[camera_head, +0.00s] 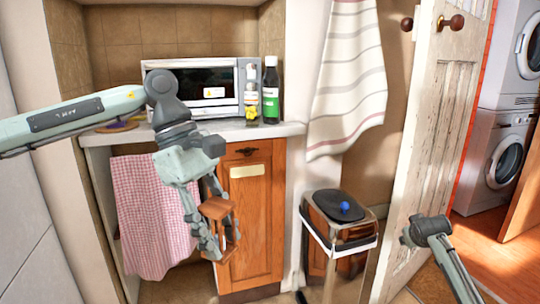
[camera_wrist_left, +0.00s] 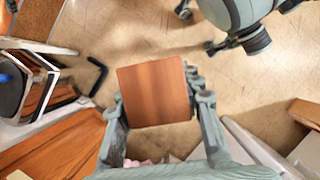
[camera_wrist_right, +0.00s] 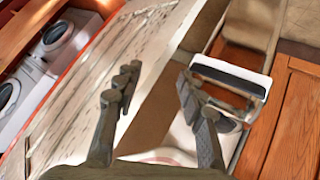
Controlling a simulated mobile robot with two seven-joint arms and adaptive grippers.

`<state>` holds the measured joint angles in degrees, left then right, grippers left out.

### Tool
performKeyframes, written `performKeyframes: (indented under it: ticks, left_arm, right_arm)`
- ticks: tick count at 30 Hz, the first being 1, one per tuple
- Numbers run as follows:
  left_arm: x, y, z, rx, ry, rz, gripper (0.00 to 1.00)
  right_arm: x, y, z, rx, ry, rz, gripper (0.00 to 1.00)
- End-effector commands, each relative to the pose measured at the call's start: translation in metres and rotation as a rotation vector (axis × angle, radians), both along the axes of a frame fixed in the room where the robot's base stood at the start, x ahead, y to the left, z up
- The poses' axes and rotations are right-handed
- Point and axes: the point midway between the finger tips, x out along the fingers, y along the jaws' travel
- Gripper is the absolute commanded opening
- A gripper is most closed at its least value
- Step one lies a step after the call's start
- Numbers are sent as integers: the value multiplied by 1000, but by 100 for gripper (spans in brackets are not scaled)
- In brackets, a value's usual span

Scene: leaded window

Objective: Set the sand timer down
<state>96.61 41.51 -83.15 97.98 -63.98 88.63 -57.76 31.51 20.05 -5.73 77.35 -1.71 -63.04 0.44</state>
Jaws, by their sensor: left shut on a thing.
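The sand timer (camera_head: 217,208) has square reddish-brown wooden ends; its glass is hard to make out. It hangs in the air in front of the orange wooden cabinet door, below the counter. My left gripper (camera_head: 222,236) is shut on it, one finger on either side. In the left wrist view, the timer's square wooden end (camera_wrist_left: 155,92) sits between the fingers (camera_wrist_left: 160,100), with floor beyond.
A bin (camera_head: 338,238) with a black lid and blue knob stands right of the cabinet. A whitish door (camera_head: 430,130) stands open at right.

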Motion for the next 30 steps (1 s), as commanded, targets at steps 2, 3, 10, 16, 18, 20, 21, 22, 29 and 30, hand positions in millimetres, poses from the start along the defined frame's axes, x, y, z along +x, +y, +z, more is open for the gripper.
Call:
performKeyframes:
  ticks: [2,3,10,16,18,20,21,22,29,30]
  left_arm:
    - [3,13,-21,2,7,-147,7]
    - [4,20,-32,2,8,-231,7]
    - [3,61,-92,1,5,-680,7]
    - [-5,90,-133,0,2,-972,7]
    - [-8,99,-146,-1,2,-1061,7]
    - [-10,104,-153,-1,-2,-1114,7]
    - [-9,103,-151,-1,-3,-1108,7]
    - [-9,103,-151,-1,-4,-1107,7]
    - [-9,102,-151,-1,-4,-1105,7]
    - [-9,102,-151,-1,-4,-1105,7]
  right_arm:
    - [-3,-1,-3,2,19,-8,40]
    - [-5,-1,-5,4,29,-12,40]
    - [-16,-4,-14,11,86,-35,40]
    - [-24,-5,-20,16,123,-50,40]
    - [-26,-5,-21,17,134,-54,40]
    - [-32,-3,-30,19,151,-54,40]
    - [-41,3,-41,22,161,-46,40]
    - [-46,6,-48,23,168,-41,40]
    - [-102,36,-109,44,235,0,40]
    - [-116,43,-121,50,250,7,40]
